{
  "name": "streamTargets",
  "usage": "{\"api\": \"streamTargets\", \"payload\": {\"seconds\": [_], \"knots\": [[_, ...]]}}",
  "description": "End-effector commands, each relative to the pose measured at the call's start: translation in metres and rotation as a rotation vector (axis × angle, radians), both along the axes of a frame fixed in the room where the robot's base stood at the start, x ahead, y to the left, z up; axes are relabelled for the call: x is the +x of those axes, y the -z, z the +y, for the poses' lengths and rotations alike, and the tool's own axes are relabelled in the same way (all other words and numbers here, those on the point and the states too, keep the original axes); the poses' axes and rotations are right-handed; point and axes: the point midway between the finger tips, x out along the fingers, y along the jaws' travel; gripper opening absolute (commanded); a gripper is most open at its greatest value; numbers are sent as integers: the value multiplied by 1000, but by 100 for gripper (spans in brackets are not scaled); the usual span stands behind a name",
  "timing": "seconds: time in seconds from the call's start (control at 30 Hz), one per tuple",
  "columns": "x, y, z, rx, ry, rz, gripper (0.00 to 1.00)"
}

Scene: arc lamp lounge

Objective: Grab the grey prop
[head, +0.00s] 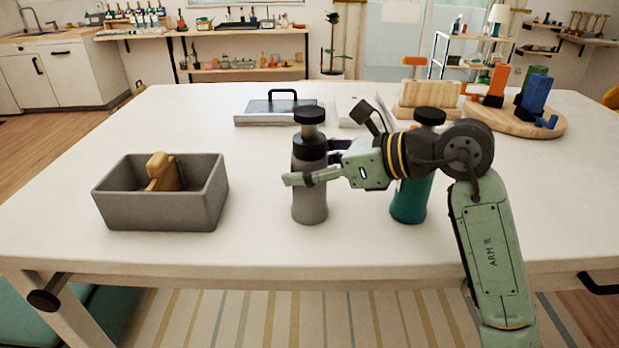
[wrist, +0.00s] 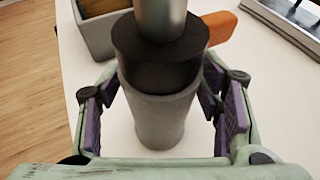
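The grey prop looks to be the grey bottle (head: 310,204) with a black neck and cap, standing upright on the white table. It also stands in the middle of the wrist view (wrist: 160,118). My gripper (head: 318,166) comes in from the right at the bottle's upper body. In the wrist view its purple-padded fingers (wrist: 165,108) are open, one on each side of the bottle, with visible gaps. The far finger is mostly hidden behind the bottle in the head view.
A grey bin (head: 160,212) with a wooden piece (head: 162,172) inside stands left. A teal bottle (head: 410,202) stands close right, partly behind my arm. Behind are a metal case (head: 262,118) with a black handle and a round wooden board (head: 545,128) with coloured blocks.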

Motion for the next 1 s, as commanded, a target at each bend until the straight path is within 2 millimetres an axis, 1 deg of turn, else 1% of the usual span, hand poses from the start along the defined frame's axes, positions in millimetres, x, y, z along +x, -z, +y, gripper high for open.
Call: {"api": "streamTargets", "payload": {"seconds": [0.03,0.07,0.83,1.0], "knots": [[0,0,0,0,0,0,53],[0,0,0,0,0,0,51],[0,0,0,0,0,0,0],[0,-1,0,2,1,-2,0]]}}
